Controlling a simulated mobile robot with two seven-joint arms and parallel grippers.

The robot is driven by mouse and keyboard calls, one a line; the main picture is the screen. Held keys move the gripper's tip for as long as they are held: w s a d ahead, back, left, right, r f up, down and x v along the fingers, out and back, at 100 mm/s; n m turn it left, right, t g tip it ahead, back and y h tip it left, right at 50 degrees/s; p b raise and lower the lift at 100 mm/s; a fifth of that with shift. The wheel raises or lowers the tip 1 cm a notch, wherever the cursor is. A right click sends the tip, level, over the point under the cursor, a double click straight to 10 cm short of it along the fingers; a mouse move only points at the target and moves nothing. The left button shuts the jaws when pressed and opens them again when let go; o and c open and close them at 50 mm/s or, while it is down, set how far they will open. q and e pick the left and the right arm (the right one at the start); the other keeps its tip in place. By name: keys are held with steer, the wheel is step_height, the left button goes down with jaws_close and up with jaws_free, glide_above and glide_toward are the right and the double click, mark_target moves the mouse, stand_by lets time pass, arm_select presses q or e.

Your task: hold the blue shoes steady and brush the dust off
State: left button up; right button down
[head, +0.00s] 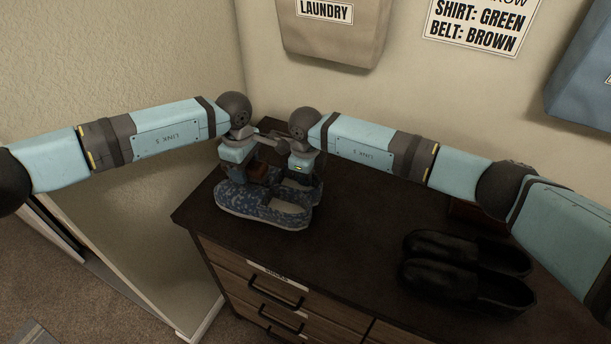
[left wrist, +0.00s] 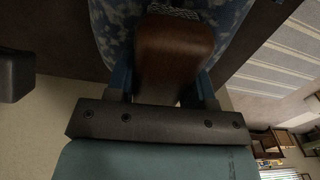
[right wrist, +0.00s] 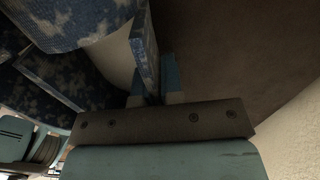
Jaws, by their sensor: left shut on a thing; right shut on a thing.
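The blue patterned shoes (head: 262,210) stand side by side on the dark dresser top, near its left end. My left gripper (head: 252,172) is shut on a brown wooden brush (left wrist: 172,55), over the shoes. In the left wrist view, pale bristles show at the brush's far end, against a blue shoe (left wrist: 108,25). I cannot tell if they touch the shoe. My right gripper (head: 300,178) is shut on the upper edge of a blue shoe (right wrist: 145,45), at its opening. The arms hide part of the shoes. Dust is too small to tell.
Black shoes (head: 465,275) stand on the dresser (head: 350,230) at the right. A dark brown item (head: 468,212) sits behind them, partly hidden by my right arm. A laundry bag (head: 330,35) and a sign (head: 478,22) hang on the wall. The dresser's middle is clear.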

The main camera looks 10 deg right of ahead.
mark_target(239, 186)
arm_select(q)
steer(key=shift+r, duration=2.4)
steer(key=shift+f, duration=0.4)
steer(key=shift+f, duration=2.25)
steer(key=shift+s+a+r, duration=0.1)
steer(key=shift+s+a, duration=0.35)
steer(key=shift+s, duration=0.3)
steer(key=shift+s+a+r, duration=0.1)
steer(key=shift+s+a, duration=0.3)
steer(key=shift+s, duration=0.35)
steer(key=shift+w+d+f, duration=0.2)
steer(key=shift+w+d, duration=0.25)
steer(key=shift+w, duration=0.3)
steer(key=shift+w+d+f, duration=0.15)
steer(key=shift+w+d, duration=0.25)
steer(key=shift+w, duration=0.35)
